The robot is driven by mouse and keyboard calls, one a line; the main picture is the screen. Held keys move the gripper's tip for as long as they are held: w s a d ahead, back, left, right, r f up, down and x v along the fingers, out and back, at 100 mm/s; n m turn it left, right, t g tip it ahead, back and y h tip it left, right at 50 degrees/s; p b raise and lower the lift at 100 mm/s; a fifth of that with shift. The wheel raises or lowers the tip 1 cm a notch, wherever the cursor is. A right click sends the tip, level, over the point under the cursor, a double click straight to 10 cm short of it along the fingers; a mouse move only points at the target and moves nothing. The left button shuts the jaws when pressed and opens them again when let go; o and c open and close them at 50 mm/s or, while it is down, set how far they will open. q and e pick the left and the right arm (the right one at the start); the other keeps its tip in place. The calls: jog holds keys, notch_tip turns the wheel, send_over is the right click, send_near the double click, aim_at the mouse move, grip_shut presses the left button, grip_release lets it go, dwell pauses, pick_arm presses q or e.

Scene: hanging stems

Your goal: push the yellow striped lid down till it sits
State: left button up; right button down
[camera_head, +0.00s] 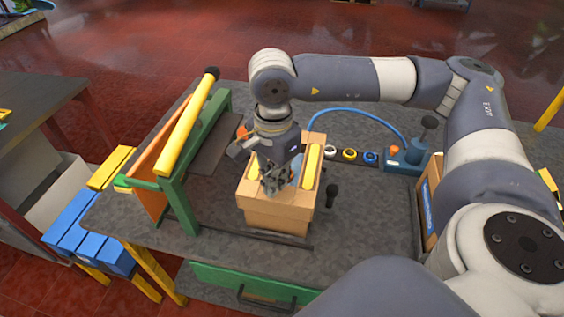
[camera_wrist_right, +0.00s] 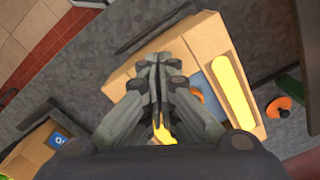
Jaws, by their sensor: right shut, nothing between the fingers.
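A tan box (camera_head: 275,219) stands on the grey workbench, with a long yellow piece (camera_head: 312,166) along its right side and more yellow showing at its left. I cannot make out stripes, so I cannot tell which yellow part is the lid or how it sits. My right gripper (camera_head: 275,186) points down over the box's top, its fingers shut with nothing between them. In the right wrist view the box (camera_wrist_right: 199,43) lies beneath the closed fingers, with the yellow piece (camera_wrist_right: 234,92) to their right. Whether the fingertips touch the box is unclear. My left gripper is not in view.
A green frame (camera_head: 177,196) with a yellow roller (camera_head: 182,125) stands left of the box. Small coloured rings (camera_head: 349,155) and a blue device (camera_head: 405,158) with a hose lie behind it to the right. Bare bench (camera_head: 365,215) shows right of the box.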

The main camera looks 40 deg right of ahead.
jog(key=shift+f+b, duration=1.15)
dwell(1.0)
jog(key=shift+f+b, duration=0.25)
jog(key=shift+b, duration=0.65)
dwell(1.6)
jog(key=shift+f+b, duration=0.25)
jog(key=shift+b, duration=0.35)
dwell(1.2)
jog(key=shift+s, duration=0.1)
notch_tip(320, 180, up, 9)
jog(key=p, duration=0.4)
jog(key=shift+p, duration=0.35)
jog(key=shift+r, duration=0.1)
